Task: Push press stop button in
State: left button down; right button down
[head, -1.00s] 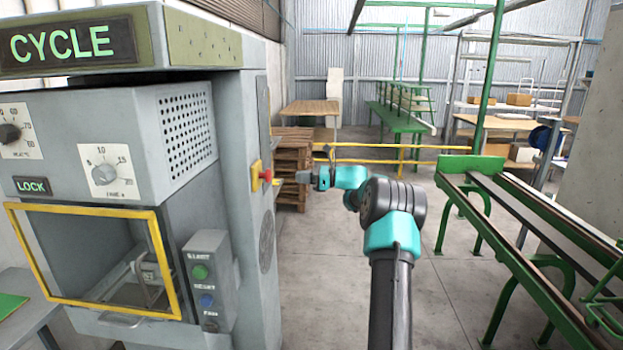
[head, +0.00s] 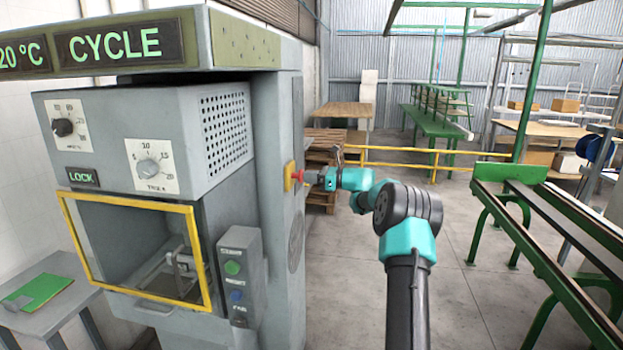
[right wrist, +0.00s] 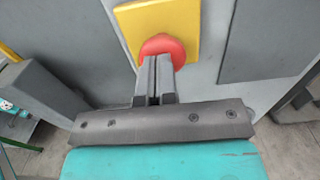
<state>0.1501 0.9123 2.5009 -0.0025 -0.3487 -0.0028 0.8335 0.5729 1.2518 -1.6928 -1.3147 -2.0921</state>
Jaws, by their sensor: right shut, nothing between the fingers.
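The red stop button (head: 297,175) sits on a yellow plate (head: 288,177) on the right side of the grey press (head: 265,130). In the right wrist view the red button (right wrist: 163,46) stands out from the yellow plate (right wrist: 160,25), partly hidden behind my fingers. My right gripper (head: 308,177) is shut and empty. Its fingertips (right wrist: 157,62) point at the button and overlap its lower part in the right wrist view; they look at or very close to its face, but I cannot tell if they touch. My left gripper is not in view.
The press has a yellow-framed window (head: 135,250) and a small button box (head: 240,275) on its front. A green bench (head: 540,235) stands at the right. A yellow rail (head: 420,163) and pallets (head: 322,165) are behind. The floor between is clear.

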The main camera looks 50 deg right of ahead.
jog(key=shift+x, duration=0.95)
jog(key=v, duration=1.4)
jog(key=shift+s+d, duration=0.2)
jog(key=shift+d, duration=0.1)
